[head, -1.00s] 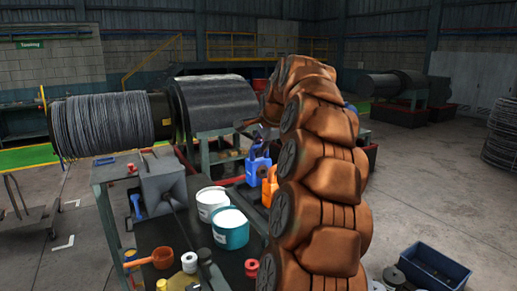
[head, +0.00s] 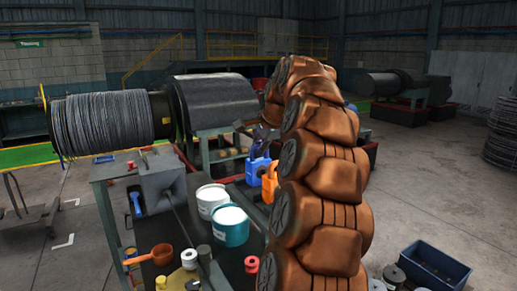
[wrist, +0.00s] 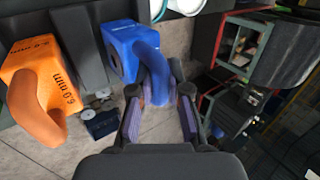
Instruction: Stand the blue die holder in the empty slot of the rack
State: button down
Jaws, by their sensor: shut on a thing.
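The blue die holder (wrist: 124,52) has a block body with small print and a curved handle. In the wrist view its handle runs between the two fingers of my gripper (wrist: 160,96), which is shut on it. The blue holder also shows in the head view (head: 257,170), just below my gripper (head: 266,134). An orange die holder (wrist: 36,92), marked 6.0 mm, stands left of it and also shows in the head view (head: 270,184). Dark grey rack parts (wrist: 87,48) lie between the two holders. I cannot tell whether the blue holder's base touches the rack; the empty slot is not clear.
A white bucket (head: 211,198) and a teal bucket (head: 230,226) stand left of the holders. An orange ladle (head: 162,254) and small spools lie on the dark bench top. A wire-wound drum (head: 105,122) is behind. A blue crate (head: 432,264) sits on the floor at right.

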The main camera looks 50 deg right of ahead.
jog(key=shift+f+b, duration=0.35)
dwell(0.3)
jog(key=c, duration=1.1)
grip_release()
jog(key=shift+f, duration=0.1)
jog(key=shift+o, duration=0.5)
jog(key=o, duration=0.4)
jog(key=shift+r+p, duration=1.3)
jog(key=shift+r, duration=1.75)
